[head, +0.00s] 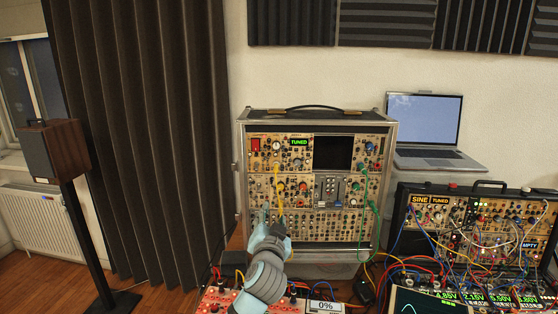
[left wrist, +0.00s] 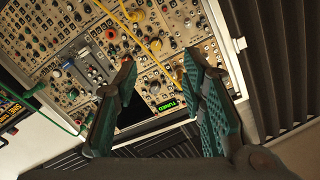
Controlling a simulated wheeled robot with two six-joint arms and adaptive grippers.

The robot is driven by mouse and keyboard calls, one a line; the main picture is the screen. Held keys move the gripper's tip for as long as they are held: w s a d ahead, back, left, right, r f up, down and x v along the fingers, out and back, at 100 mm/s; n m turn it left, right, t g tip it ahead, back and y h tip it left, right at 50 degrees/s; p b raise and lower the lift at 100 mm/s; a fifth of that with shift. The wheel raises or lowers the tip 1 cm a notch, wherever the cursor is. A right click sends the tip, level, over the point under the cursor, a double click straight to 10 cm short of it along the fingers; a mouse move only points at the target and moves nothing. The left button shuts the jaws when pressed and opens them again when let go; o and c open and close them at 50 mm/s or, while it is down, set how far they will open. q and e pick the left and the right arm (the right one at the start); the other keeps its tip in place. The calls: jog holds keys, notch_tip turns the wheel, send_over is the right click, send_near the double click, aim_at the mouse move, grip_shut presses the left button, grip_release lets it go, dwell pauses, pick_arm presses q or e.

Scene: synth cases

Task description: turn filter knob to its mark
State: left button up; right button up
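The upright synth case (head: 318,255) stands in the middle of the head view, its panel full of knobs. An orange-red knob (head: 303,186) is lower on the panel. My left gripper (head: 266,212) is in front of the lower left panel. In the left wrist view its green fingers (left wrist: 160,62) are spread, with nothing held. My right gripper is not in view.
Yellow (head: 280,200) and green (head: 363,210) cables hang across the panel. A second case (head: 482,186) with many cables is at the right, near a laptop (head: 422,123). Red modules and cables crowd the table front. A speaker (head: 52,150) stands left.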

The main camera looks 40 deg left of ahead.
pick_arm(q)
jog(key=m, duration=0.3)
jog(key=t+b, duration=0.1)
jog(key=b, duration=0.1)
send_near(281, 188)
jog(key=shift+m, duration=0.3)
jog(key=x, duration=0.8)
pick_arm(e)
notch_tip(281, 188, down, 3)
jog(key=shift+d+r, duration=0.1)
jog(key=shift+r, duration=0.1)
pick_arm(q)
jog(key=shift+a, duration=0.1)
jog(key=shift+c, duration=0.4)
grip_shut()
jog(key=n+b, duration=0.2)
jog(key=b, duration=0.1)
jog(key=shift+f+n, duration=0.2)
jog(key=shift+n, duration=0.2)
jog(key=shift+r, duration=0.2)
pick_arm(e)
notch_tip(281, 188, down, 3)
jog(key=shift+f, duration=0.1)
